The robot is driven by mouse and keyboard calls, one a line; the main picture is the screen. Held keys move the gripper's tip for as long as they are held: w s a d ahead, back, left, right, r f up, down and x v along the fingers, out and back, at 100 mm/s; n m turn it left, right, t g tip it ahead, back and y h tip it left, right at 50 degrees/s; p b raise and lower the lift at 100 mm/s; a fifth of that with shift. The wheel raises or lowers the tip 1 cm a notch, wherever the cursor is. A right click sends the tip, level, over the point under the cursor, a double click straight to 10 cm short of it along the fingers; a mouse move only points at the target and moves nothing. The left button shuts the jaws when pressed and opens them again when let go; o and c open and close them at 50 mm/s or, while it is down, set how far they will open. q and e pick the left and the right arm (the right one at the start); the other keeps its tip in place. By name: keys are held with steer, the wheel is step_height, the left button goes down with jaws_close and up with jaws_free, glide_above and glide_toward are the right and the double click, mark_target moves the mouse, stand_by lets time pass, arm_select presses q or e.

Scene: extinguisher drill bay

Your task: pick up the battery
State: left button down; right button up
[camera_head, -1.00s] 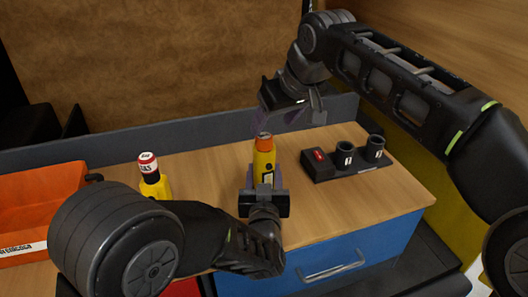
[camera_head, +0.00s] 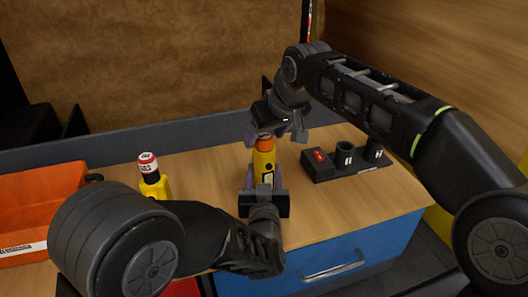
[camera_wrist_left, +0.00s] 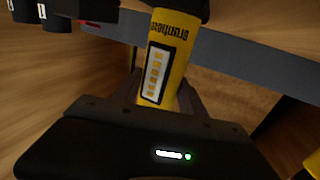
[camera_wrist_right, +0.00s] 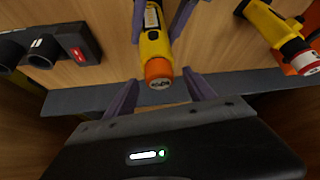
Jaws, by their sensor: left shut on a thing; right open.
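I cannot tell whether this orange end is the battery. My left gripper (camera_head: 264,180) is shut on the yellow cylinder's lower body; the left wrist view shows its printed strip (camera_wrist_left: 155,72) between the fingers. My right gripper (camera_head: 273,133) is open at the top of the cylinder. In the right wrist view the orange end (camera_wrist_right: 158,72), with a printed face, lies between its spread fingers (camera_wrist_right: 160,95); contact is not visible.
A yellow device (camera_head: 153,180) with a white-and-red top stands left. An orange bin (camera_head: 35,205) is at far left. A blue drawer (camera_head: 340,257) is in front.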

stand_by(0.5)
jaws_close()
stand_by(0.5)
stand_by(0.4)
